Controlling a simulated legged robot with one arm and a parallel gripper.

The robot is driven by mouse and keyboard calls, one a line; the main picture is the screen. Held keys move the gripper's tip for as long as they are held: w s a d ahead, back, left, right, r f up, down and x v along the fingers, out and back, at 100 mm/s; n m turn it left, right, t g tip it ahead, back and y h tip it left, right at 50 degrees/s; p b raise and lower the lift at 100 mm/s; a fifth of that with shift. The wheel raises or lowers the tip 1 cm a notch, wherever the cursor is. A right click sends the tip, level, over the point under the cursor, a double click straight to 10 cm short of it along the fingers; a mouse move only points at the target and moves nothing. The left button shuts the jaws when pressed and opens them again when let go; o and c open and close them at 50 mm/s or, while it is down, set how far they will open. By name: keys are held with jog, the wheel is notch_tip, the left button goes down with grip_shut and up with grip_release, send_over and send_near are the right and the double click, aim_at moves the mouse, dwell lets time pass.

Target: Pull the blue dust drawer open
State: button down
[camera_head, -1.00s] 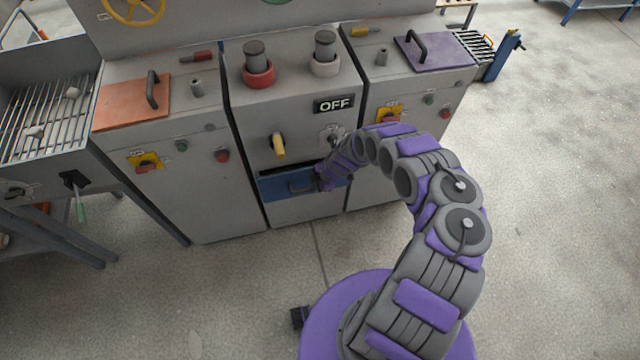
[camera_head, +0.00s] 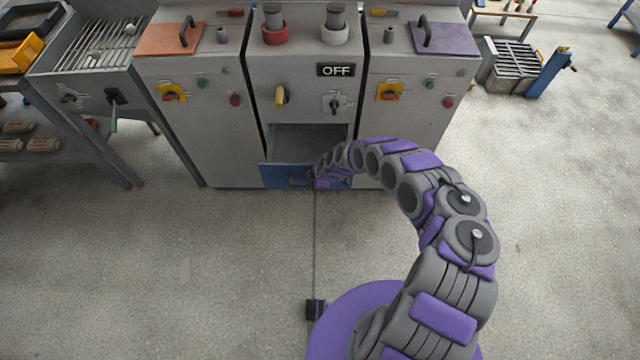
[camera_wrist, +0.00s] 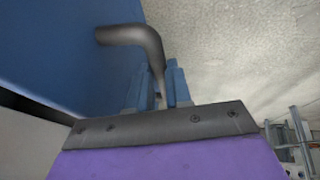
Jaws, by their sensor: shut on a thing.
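The blue dust drawer (camera_head: 273,177) is pulled out low in the middle cabinet, and its open grey inside shows behind the blue front. The front also fills the upper left of the wrist view (camera_wrist: 60,45). Its dark bent handle (camera_wrist: 128,36) runs down between the blue fingers of my gripper (camera_wrist: 158,85), which is shut on it. In the head view my gripper (camera_head: 312,180) is at the drawer front, partly hidden by my arm.
An OFF sign (camera_head: 339,69) and a yellow handle (camera_head: 280,96) sit above the drawer on the middle cabinet (camera_head: 300,95). A grill bench (camera_head: 75,75) stands at left.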

jog(key=shift+s, duration=0.1)
jog(key=c, duration=1.1)
grip_release()
jog(key=shift+o, duration=0.2)
jog(key=shift+r, duration=0.1)
jog(key=p+v, duration=1.1)
jog(key=v, duration=0.6)
jog(key=shift+p, duration=0.4)
jog(key=shift+d, duration=0.15)
